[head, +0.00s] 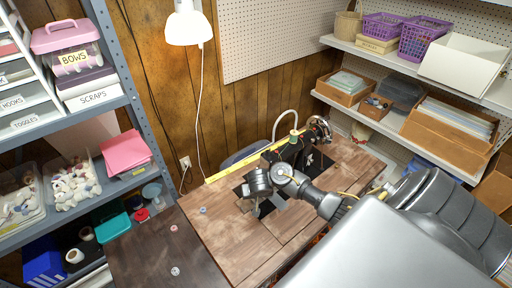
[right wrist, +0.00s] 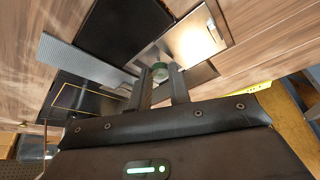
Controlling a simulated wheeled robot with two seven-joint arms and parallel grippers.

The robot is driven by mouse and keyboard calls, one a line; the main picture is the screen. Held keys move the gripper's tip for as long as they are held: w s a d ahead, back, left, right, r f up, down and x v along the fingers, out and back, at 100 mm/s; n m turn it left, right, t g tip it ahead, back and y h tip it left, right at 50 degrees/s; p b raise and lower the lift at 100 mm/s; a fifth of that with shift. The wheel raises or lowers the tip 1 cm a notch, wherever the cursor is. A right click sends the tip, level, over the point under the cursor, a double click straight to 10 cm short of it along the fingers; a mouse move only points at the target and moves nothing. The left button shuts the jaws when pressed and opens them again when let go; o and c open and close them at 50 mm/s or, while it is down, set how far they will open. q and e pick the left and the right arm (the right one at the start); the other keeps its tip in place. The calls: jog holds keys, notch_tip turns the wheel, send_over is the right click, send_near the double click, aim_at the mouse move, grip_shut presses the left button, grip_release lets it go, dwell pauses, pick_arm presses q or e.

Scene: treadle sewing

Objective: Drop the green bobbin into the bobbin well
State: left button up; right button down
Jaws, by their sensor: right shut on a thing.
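The green bobbin (right wrist: 160,70) shows in the right wrist view between the fingertips of my right gripper (right wrist: 160,78), which is shut on it. In the head view my right gripper (head: 259,208) is over the sewing machine's bed, and the bobbin cannot be made out there. The black sewing machine (head: 297,150) stands on the wooden table, partly behind my right arm. A shiny metal plate (right wrist: 193,45) lies beyond the bobbin in the wrist view, beside dark panels. I cannot clearly tell the bobbin well from the dark areas around the plate. My left gripper is not in view.
Small round bobbins or spools (head: 203,210) lie on the left part of the wooden table (head: 225,235). A yellow measuring strip (head: 230,167) runs along its back edge. A lamp (head: 186,27) hangs above. Shelves with boxes stand left and right.

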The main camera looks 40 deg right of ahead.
jog(key=shift+f, duration=0.2)
jog(key=c, duration=1.2)
grip_release()
jog(key=shift+r, duration=0.1)
jog(key=shift+c, duration=0.2)
jog(key=p+v, duration=0.6)
jog(key=v, duration=0.5)
jog(key=shift+p, duration=0.35)
